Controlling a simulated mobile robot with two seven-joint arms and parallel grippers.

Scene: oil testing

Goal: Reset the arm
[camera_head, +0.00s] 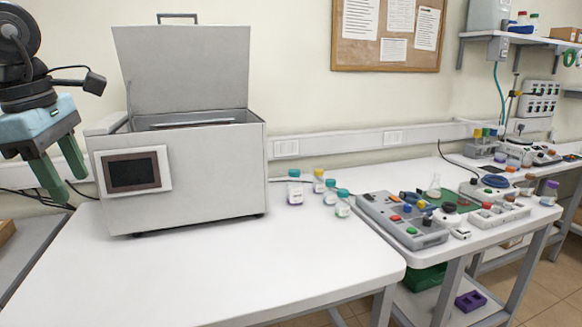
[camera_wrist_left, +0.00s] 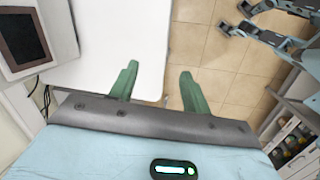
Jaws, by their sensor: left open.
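My left gripper (camera_head: 70,187) hangs at the left of the head view, with its green fingers spread and nothing between them. It is in front of and left of the grey box-shaped machine (camera_head: 190,172), whose lid (camera_head: 185,72) stands raised. The left wrist view shows the same open fingers (camera_wrist_left: 159,72) over the table edge and tiled floor. A grey two-pronged part (camera_wrist_left: 240,18), possibly my right gripper, shows at the upper right of that view. Its jaw state is unclear. The head view does not show my right gripper.
Several capped bottles (camera_head: 295,188) stand right of the machine on the white table (camera_head: 250,270). The front of the table is clear.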

